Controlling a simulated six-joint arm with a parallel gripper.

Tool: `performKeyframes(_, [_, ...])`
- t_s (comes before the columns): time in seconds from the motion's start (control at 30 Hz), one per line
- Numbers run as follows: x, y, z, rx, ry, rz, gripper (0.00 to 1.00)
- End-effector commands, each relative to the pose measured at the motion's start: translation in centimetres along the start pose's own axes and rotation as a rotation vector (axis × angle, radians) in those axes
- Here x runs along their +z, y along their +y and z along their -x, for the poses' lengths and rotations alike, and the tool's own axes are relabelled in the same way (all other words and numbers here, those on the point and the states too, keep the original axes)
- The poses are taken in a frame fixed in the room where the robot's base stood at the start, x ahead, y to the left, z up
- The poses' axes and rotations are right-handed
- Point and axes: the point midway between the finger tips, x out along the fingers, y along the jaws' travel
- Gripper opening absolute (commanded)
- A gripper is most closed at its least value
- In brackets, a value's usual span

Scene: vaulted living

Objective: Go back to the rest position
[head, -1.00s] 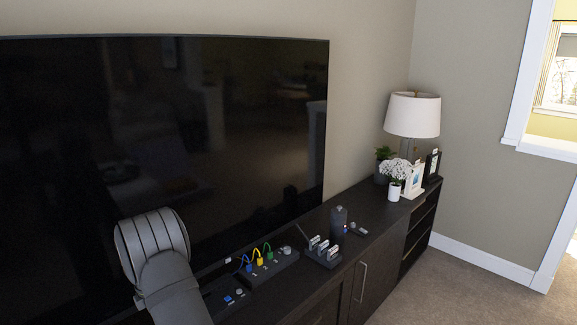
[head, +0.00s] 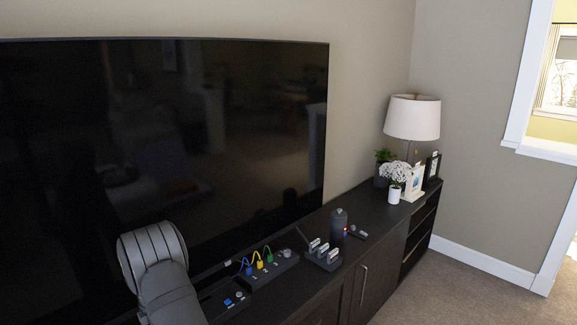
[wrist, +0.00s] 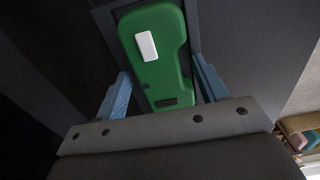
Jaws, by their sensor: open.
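My gripper (wrist: 160,66) shows in the wrist view with its two blue-grey fingers apart. A green object (wrist: 168,75) with a white label lies in the picture between the fingers, in front of a dark surface. I see no finger clearly touching it, and I cannot tell how far away it is. In the head view only a grey link of my arm shows at the lower left, in front of the black TV. My gripper is outside that view.
A dark cabinet (head: 375,225) runs below the TV (head: 230,140). On it are a panel with blue, yellow and green cables (head: 262,265), a rack of small modules (head: 322,255), a dark cylinder (head: 338,222), a flower vase (head: 394,193) and a lamp (head: 412,118). Carpet is clear at right.

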Motion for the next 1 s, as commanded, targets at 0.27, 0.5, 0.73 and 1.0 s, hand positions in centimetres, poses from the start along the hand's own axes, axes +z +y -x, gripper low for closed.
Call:
performKeyframes(0.27, [1.5,-0.9,5.6,0.006,-0.001,-0.004,0.66])
performKeyframes(0.5, [4.7,-3.5,8.1,0.006,-0.001,-0.004,0.66])
performKeyframes(0.73, [7.7,-6.0,10.4,0.007,-0.001,-0.004,0.66])
performKeyframes(1.0, [9.4,-9.9,11.2,0.004,0.000,0.009,0.66])
